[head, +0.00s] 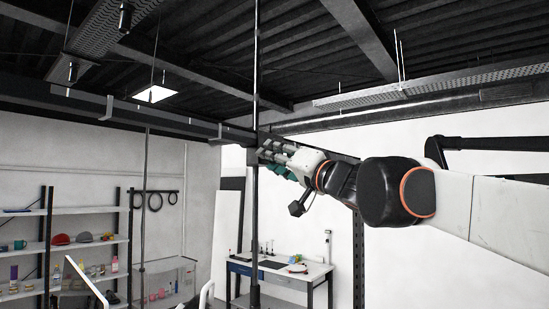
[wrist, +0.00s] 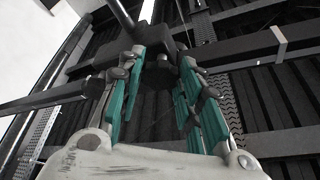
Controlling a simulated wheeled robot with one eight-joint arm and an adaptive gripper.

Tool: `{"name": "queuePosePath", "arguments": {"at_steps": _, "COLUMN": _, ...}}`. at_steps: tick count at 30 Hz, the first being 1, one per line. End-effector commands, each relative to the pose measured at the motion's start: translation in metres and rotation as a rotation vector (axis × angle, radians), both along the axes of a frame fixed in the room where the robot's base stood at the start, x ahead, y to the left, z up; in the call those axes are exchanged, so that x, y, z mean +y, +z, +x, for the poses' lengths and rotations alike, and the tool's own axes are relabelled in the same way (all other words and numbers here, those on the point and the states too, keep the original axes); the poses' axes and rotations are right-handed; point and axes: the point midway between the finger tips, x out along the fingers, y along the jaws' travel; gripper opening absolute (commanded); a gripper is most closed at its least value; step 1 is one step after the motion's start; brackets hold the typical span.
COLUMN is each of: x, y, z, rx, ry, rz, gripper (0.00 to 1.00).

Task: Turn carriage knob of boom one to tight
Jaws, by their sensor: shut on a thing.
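A dark vertical pole (head: 254,210) stands in the middle of the head view. A dark boom (head: 170,116) runs left from a dark carriage block near the pole's upper part. My gripper (head: 272,155) is up against this carriage, its teal-padded fingers partly in front of it. In the wrist view the carriage (wrist: 158,45) is dark and blocky, with bars running out from it. My gripper (wrist: 160,75) has its fingers on both sides of a small dark knob (wrist: 157,74), shut on it. The fingers and shadow hide part of the knob, and its turn cannot be read.
Shelves (head: 70,240) with small items stand at the left. A white-topped workbench (head: 290,268) stands behind the pole. Ceiling beams (head: 362,35) and a perforated tray (head: 430,86) hang overhead. Bars (wrist: 45,97) run close to my gripper in the wrist view.

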Motion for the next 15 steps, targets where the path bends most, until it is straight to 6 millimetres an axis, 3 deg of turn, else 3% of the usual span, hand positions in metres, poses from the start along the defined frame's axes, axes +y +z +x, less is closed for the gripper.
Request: {"name": "queuePosePath", "arguments": {"at_steps": 15, "x": 0.0016, "y": 0.0045, "z": -0.0019, "rx": 0.395, "ry": 0.000, "rz": 0.285, "gripper": 0.09}}
